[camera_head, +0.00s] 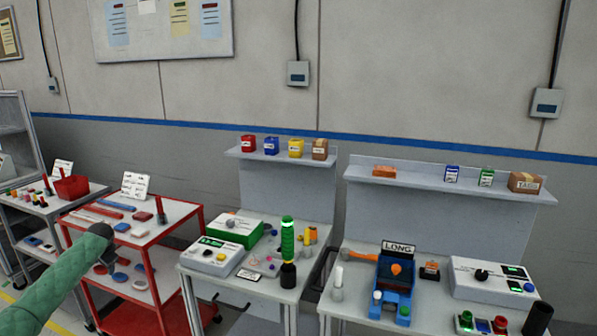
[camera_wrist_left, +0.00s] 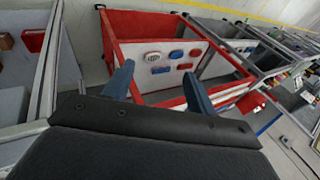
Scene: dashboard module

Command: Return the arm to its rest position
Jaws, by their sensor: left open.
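My left arm (camera_head: 55,280), in a green sleeve, comes in from the lower left of the head view. Its dark end (camera_head: 101,231) shows in front of the red-framed cart; the fingers cannot be made out there. In the left wrist view, my left gripper (camera_wrist_left: 158,86) has its two blue-grey fingers spread apart with nothing between them. Beyond the fingers, the red cart (camera_wrist_left: 125,22) shows with several small discs and blocks. My right gripper is not in view.
The red cart (camera_head: 188,222) carries parts and a sign. A grey bench (camera_head: 262,285) with a green-and-black column (camera_head: 287,240) stands in the middle. Another bench (camera_head: 345,312) at right holds a blue device (camera_head: 393,283) and a control box (camera_head: 488,279). Shelves (camera_head: 450,182) hold small boxes.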

